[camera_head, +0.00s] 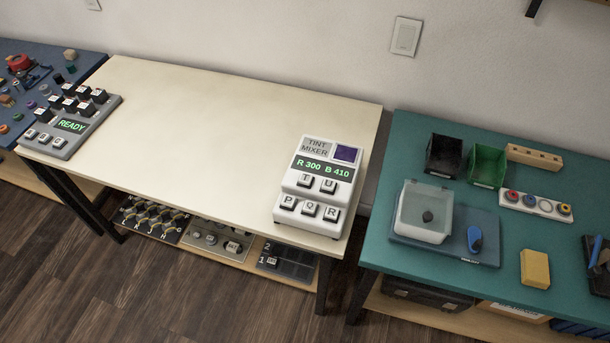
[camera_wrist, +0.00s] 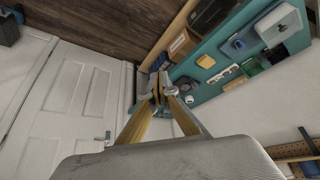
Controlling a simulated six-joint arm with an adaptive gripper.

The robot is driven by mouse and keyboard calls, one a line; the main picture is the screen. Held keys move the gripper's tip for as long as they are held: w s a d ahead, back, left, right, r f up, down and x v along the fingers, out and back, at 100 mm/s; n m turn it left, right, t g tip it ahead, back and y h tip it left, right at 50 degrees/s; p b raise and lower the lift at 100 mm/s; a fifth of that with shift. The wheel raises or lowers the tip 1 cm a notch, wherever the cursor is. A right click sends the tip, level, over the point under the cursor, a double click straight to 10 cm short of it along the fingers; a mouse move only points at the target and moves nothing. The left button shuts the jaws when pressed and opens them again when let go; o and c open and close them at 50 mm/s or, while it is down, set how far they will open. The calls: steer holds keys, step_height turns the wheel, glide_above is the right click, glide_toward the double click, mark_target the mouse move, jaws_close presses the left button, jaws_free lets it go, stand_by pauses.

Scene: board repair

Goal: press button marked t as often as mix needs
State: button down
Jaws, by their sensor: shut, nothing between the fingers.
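The white tint mixer (camera_head: 282,189) stands at the right end of the cream table in the head view. Its green display (camera_head: 323,167) reads "R 300 B 410", and a dark purple swatch (camera_head: 346,153) sits above it. The button marked T (camera_head: 305,180) is at the left of the upper key row, beside the button U (camera_head: 328,186). Buttons P (camera_head: 289,203), Q (camera_head: 309,209) and R (camera_head: 331,213) form the lower row. My gripper (camera_wrist: 158,88) shows only in the wrist view, shut and empty, away from the mixer, which I cannot make out there.
A grey panel (camera_head: 70,125) with black switches and "READY" on its display stands at the table's left end. The cream table (camera_head: 210,120) is bare between the two devices. A green table (camera_head: 395,130) with bins and a lidded clear box stands right.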

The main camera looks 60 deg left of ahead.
steer(key=shift+a, duration=0.2)
steer(key=w+a+f+n+g, duration=0.1)
steer(key=a+f+n, duration=0.25)
steer(key=a, duration=0.65)
steer(key=w+a+f+n+g, duration=0.15)
steer(key=a+n, duration=0.35)
steer(key=a, duration=0.6)
steer(key=w+a+f+n, duration=0.2)
steer(key=a+f+n, duration=0.2)
steer(key=a, duration=0.6)
steer(key=s+a+f+n+t+y, duration=0.1)
steer(key=s+a+f, duration=0.25)
steer(key=a, duration=0.65)
steer(key=s+a+f+n+t, duration=0.1)
steer(key=s+a+f+n, duration=0.2)
steer(key=a, duration=0.7)
steer(key=s+a+f+t+y, duration=0.1)
steer(key=s+a+f+t, duration=0.2)
steer(key=a, duration=0.6)
steer(key=a+r+m+y, duration=0.2)
steer(key=a+r, duration=0.3)
steer(key=a, duration=0.3)
steer(key=shift+w, duration=0.25)
